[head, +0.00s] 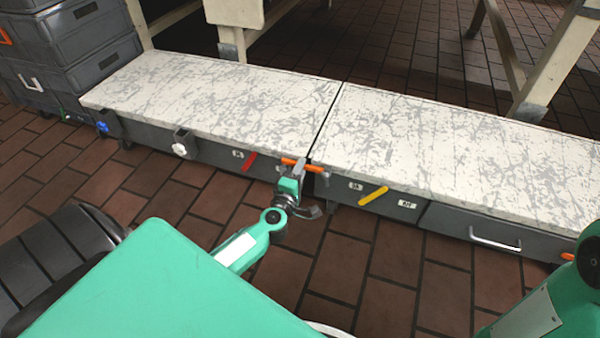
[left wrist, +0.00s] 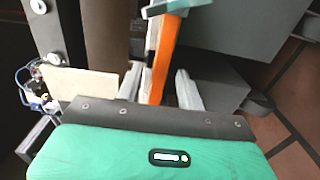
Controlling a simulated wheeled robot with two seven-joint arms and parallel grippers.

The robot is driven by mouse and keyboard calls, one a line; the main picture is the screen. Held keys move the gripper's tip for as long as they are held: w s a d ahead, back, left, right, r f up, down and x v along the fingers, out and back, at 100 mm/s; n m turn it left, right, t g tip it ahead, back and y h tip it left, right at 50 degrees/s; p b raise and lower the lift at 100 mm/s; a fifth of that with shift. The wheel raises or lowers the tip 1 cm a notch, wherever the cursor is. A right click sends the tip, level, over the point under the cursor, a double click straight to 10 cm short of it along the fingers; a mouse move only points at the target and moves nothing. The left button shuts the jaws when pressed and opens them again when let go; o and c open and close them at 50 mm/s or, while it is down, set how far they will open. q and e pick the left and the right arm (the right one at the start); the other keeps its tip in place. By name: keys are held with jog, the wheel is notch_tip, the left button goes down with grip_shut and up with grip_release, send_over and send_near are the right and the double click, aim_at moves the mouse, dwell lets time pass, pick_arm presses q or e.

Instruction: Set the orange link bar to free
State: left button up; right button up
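The orange link bar (head: 289,162) lies across the seam between two worktop units, at their front edge. In the left wrist view the orange bar (left wrist: 166,60) runs lengthwise between the two fingers, with a pale metal strip beside it. My left gripper (head: 300,170) is at the bar, its grey fingers partly covering it in the head view. In the left wrist view the gripper (left wrist: 158,85) has its fingers apart, one on each side of the bar; the right finger looks closer to it. Whether either finger touches the bar is unclear. My right gripper is not in view.
A red handle (head: 249,162) sits left of the bar and a yellow handle (head: 374,196) right of it. A white knob (head: 180,149), a blue knob (head: 102,127) and a drawer handle (head: 494,240) also stick out. Grey crates (head: 88,55) stand at left. Brick floor in front is clear.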

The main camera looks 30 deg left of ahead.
pick_arm(q)
grip_shut()
jog(key=shift+r, duration=0.1)
